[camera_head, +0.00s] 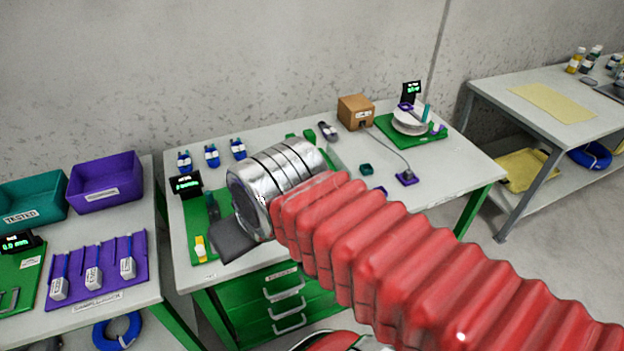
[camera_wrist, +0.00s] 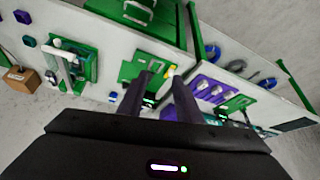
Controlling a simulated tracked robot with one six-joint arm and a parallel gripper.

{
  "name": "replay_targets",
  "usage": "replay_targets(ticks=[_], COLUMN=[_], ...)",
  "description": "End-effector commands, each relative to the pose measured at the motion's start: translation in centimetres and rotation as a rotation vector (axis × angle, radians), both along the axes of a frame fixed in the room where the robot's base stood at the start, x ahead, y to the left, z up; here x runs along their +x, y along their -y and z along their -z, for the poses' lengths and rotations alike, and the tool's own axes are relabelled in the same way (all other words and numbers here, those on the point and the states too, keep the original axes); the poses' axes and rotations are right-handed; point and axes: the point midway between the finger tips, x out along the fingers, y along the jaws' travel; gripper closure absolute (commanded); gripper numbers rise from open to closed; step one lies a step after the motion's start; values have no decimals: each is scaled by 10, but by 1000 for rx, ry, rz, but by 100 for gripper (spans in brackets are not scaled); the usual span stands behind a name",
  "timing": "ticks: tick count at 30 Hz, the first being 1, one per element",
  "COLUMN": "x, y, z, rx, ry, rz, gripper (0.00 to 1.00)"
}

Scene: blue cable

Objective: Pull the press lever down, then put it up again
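The press (camera_wrist: 88,68) shows in the wrist view, left of my fingers, as a green frame on a green base. A pale bar (camera_wrist: 68,46) crosses it and is probably the lever; its exact position is hard to tell. In the head view my arm hides most of the press, and only a green part (camera_head: 309,137) shows behind the silver wrist. My gripper (camera_wrist: 161,76) has its two dark fingers apart, with nothing between them. In the head view its dark body (camera_head: 234,241) is over the table's left front, well apart from the press.
A green board (camera_head: 198,232) with a display and yellow piece lies near my gripper. Purple bin (camera_head: 106,184) stands on the left table.

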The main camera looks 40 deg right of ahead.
Motion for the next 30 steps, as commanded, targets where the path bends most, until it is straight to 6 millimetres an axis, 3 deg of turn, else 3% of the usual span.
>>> replay_targets(ticks=[7,14,21,30], x=[0,-2,-2,8], y=[1,-1,-4,-7], z=[9,39,70,94], rx=[20,114,287,561], ry=[-48,-204,-363,-467], rz=[5,20,24,32], gripper=[64,64,64,64])
